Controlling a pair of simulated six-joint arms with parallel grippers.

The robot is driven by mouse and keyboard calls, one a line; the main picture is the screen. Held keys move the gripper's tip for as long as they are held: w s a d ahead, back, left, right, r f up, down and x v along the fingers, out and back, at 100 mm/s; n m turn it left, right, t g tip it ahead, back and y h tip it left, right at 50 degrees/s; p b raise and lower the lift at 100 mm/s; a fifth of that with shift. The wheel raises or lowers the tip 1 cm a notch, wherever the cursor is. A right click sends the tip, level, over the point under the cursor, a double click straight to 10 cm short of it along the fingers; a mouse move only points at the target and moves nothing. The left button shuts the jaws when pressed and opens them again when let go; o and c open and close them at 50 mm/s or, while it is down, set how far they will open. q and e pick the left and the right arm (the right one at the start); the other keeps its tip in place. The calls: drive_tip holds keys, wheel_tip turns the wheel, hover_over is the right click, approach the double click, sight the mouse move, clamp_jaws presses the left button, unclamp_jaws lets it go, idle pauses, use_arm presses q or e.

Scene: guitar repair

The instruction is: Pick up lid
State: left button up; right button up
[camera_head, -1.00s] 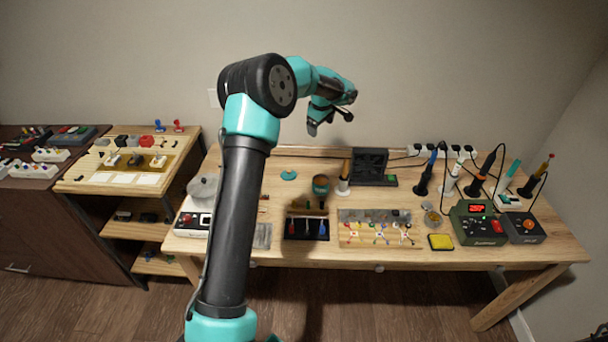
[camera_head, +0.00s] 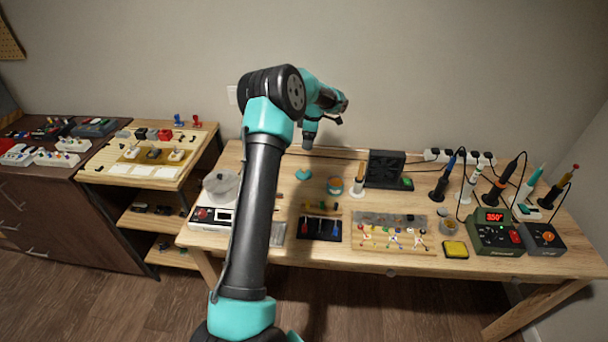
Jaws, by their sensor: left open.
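The lid (camera_head: 303,174) is a small teal disc lying flat on the wooden workbench, left of a small open teal jar (camera_head: 335,186) with brownish contents. My left gripper (camera_head: 308,145) points down just above and behind the lid in the picture, open and apart from it. Its fingers are small and dark here, and nothing shows between them. My left arm rises in front of the bench and hides part of its left side. My right gripper is not in view.
Right of the jar stand a white holder (camera_head: 357,188), a black fan unit (camera_head: 384,168) and several corded irons. A black tray (camera_head: 320,228) and a wooden parts board (camera_head: 390,240) lie in front. A scale (camera_head: 212,216) with a metal bowl is at left.

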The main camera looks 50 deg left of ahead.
use_arm(q)
hover_over(304, 170)
drive_tip(key=w, duration=0.1)
drive_tip(key=f, duration=1)
drive_tip(key=shift+w+a, duration=0.1)
drive_tip(key=shift+a, duration=0.1)
drive_tip(key=shift+s+f, duration=0.25)
drive_tip(key=shift+f, duration=1.05)
drive_tip(key=shift+s+f, duration=0.25)
drive_tip(key=shift+f, duration=1)
drive_tip(key=c, duration=1.1)
